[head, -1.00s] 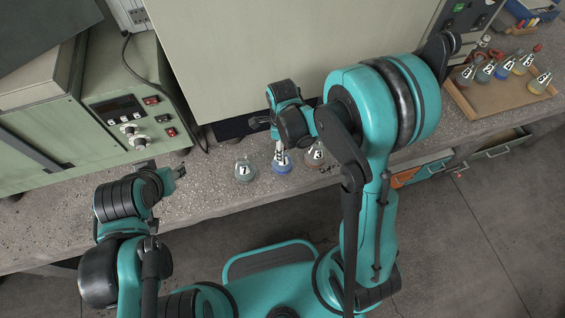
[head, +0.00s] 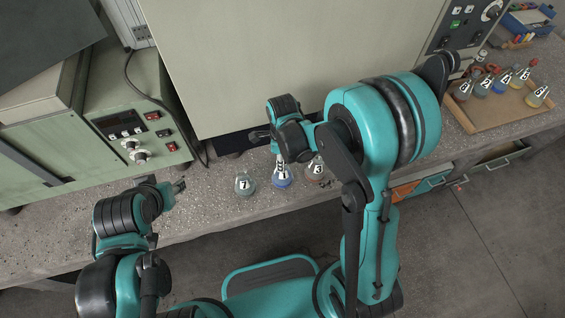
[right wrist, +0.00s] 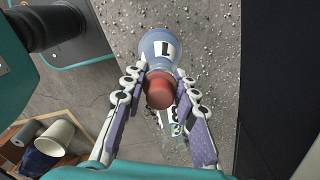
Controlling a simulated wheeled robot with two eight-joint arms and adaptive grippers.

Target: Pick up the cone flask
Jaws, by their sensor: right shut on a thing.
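The blue cone flask (head: 282,180), labelled 1, appears upright at the bench front. Its blue body (right wrist: 160,46) and red stopper (right wrist: 159,91) show in the right wrist view. My right gripper (head: 281,158) comes down on it from above. In the right wrist view the gripper's fingers (right wrist: 158,77) are shut on the flask, one on each side of its neck and stopper. I cannot tell whether its base is off the bench. My left gripper (head: 180,186) is at the bench edge to the left, away from the flasks; its fingers are too small to read.
Flask 7 (head: 244,185) stands close on the left and flask 3 (head: 315,169) close on the right. A wooden tray (head: 492,114) with several flasks lies at the far right. A large cabinet (head: 270,60) rises behind. Bare bench (head: 212,200) lies left of flask 7.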

